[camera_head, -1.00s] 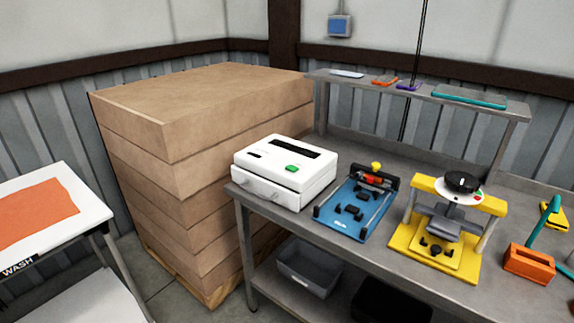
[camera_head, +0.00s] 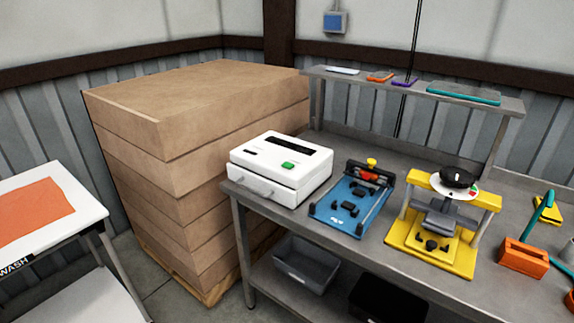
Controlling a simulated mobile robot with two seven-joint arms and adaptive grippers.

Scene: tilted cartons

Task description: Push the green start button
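A white box-shaped machine (camera_head: 262,178) stands at the left end of the grey metal workbench (camera_head: 360,248). A green button (camera_head: 288,165) sits on its top face, near the front right, below a dark slot. Neither of my grippers shows in this view. Nothing covers the green button.
A blue fixture (camera_head: 350,209) stands right of the white machine. A tall stack of brown cartons (camera_head: 185,150) stands close to the bench's left end. A white table (camera_head: 75,215) with an orange cloth is at far left. Grey floor shows between them.

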